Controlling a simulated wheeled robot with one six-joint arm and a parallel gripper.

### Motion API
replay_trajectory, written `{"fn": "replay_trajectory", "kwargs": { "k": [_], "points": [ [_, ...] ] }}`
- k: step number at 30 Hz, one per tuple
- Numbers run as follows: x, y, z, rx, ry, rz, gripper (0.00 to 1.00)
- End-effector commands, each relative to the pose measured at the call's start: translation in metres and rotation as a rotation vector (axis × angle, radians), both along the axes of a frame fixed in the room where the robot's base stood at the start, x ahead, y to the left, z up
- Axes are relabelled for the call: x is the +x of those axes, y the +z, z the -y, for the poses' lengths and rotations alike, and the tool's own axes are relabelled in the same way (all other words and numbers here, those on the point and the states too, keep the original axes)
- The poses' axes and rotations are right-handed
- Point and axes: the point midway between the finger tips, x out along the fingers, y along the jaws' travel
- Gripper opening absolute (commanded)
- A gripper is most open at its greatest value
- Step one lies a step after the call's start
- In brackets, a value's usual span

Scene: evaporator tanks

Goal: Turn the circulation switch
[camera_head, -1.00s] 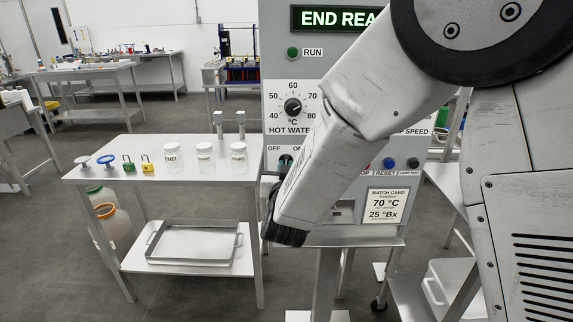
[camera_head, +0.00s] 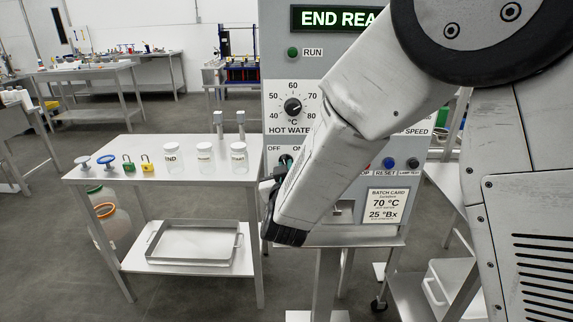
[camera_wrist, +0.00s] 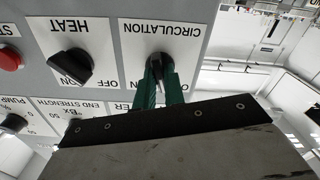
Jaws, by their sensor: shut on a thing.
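The circulation switch (camera_wrist: 157,60) is a black knob on a white plate marked CIRCULATION, upside down in the wrist view. My gripper (camera_wrist: 160,77) has its two green fingers on either side of the knob and is shut on it. The OFF mark shows right of the fingers; the ON mark is partly hidden. In the head view the switch plate (camera_head: 274,149) shows at the panel's lower left, with the OFF label and part of ON. My gripper (camera_head: 284,164) there is mostly hidden behind my arm.
The heat switch (camera_wrist: 72,66) sits beside the circulation switch, with a red stop button (camera_wrist: 9,58) beyond it. The hot water dial (camera_head: 293,106) is above on the grey panel. A table (camera_head: 110,178) with jars and padlocks stands to the left.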

Motion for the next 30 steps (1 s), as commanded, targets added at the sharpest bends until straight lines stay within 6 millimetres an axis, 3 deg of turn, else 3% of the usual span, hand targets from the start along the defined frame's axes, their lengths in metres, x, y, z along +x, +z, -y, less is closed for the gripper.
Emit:
{"fn": "replay_trajectory", "kwargs": {
  "k": [7,15,22,30],
  "points": [
    [-0.0006,-0.0014,0.0002,-0.009,0.000,-0.003,0.00],
    [-0.0007,-0.0014,0.0003,-0.184,0.000,-0.009,0.00],
    [-0.0007,-0.0015,0.0003,-0.189,0.000,-0.010,0.00],
    [-0.0007,-0.0016,0.0003,-0.364,0.001,-0.016,0.00]
  ]
}}
